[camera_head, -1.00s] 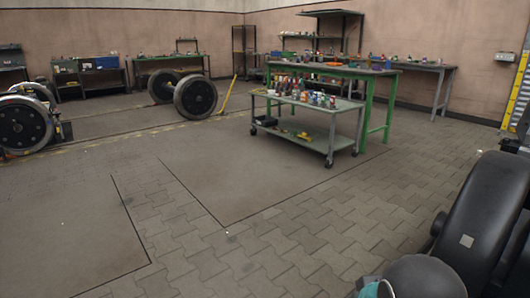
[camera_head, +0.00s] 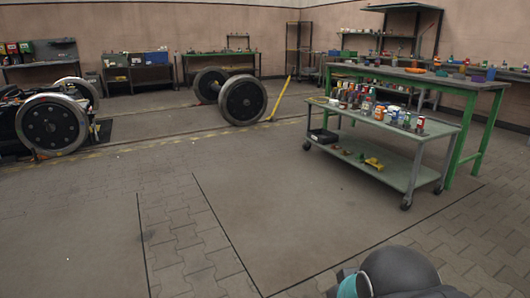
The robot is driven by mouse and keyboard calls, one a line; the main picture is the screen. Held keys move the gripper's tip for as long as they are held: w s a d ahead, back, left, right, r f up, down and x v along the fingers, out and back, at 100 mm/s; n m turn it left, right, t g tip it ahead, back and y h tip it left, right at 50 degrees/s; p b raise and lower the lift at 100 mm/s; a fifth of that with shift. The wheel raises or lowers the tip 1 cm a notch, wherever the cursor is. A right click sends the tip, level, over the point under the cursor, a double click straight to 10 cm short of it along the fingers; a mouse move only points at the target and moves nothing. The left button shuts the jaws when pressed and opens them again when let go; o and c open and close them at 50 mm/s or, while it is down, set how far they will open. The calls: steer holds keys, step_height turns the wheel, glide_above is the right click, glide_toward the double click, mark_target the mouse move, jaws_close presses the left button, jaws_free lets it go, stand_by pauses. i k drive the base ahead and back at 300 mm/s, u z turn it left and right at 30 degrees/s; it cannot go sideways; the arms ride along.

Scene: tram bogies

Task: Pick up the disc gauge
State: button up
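I cannot make out a disc gauge for certain in the head view. A grey-green trolley (camera_head: 424,150) stands right of centre, with several small bottles and cans (camera_head: 365,101) on its top. On its lower shelf lie a yellow item (camera_head: 373,163) and a black box (camera_head: 323,136); both are too small to identify surely. A green workbench (camera_head: 465,84) behind it bears small coloured objects, among them an orange one (camera_head: 414,70). My gripper is not in view; only a dark rounded part of my arm shows at the bottom right.
Wheelsets stand at left (camera_head: 50,126) and back centre (camera_head: 243,100), with a yellow bar (camera_head: 280,98) beside one. Benches line the back wall, including a green one (camera_head: 222,54). The paved floor (camera_head: 100,220) in front and left of the trolley is clear.

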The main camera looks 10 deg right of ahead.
mark_target(366, 111)
steer(key=i, duration=1.95)
steer(key=z, duration=0.75)
steer(key=i, duration=2.15)
steer(key=z, duration=1.1)
steer(key=i, duration=0.85)
steer(key=z, duration=0.25)
